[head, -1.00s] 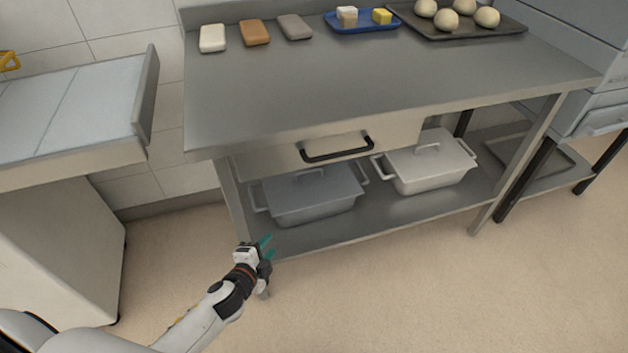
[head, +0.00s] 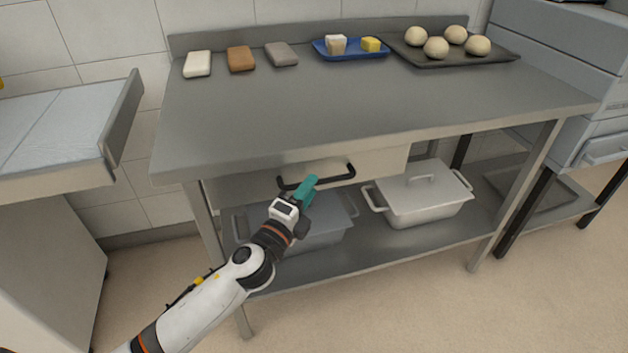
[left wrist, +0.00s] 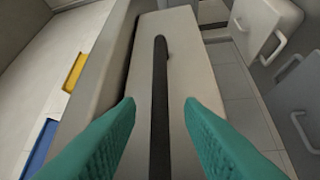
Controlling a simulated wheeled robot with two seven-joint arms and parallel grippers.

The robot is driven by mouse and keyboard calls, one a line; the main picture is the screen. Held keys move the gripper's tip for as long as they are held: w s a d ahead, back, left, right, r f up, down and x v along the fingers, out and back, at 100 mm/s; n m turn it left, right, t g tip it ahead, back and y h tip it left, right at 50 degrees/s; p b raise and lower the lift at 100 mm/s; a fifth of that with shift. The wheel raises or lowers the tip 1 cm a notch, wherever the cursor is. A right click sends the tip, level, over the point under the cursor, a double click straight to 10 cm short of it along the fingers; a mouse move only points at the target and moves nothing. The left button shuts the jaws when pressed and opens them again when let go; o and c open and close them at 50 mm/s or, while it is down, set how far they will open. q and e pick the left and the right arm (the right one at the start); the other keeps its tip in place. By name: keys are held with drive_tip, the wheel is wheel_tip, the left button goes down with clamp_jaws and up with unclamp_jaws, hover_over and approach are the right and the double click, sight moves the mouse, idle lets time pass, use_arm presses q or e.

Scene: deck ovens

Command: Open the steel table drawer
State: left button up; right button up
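The steel table (head: 330,105) has a pale drawer front (head: 385,162) under its top, with a black bar handle (head: 340,178). The drawer looks shut. My left gripper (head: 308,188) is at the handle, over its left half in the head view. In the left wrist view, the teal fingers (left wrist: 160,125) are apart, and the black handle (left wrist: 160,80) runs lengthwise between them with a gap on each side. The fingers do not appear to touch it. My right gripper is in neither view.
On the lower shelf stand a white lidded pan (head: 420,200) and a grey lidded pan (head: 325,235), partly hidden by my arm. The table top holds blocks, a blue tray (head: 350,54) and a dark tray (head: 455,60) of dough balls. A counter (head: 60,140) stands left.

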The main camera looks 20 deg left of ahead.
use_arm(q)
drive_tip(key=shift+x, duration=1.5)
drive_tip(key=shift+c, duration=0.3)
clamp_jaws()
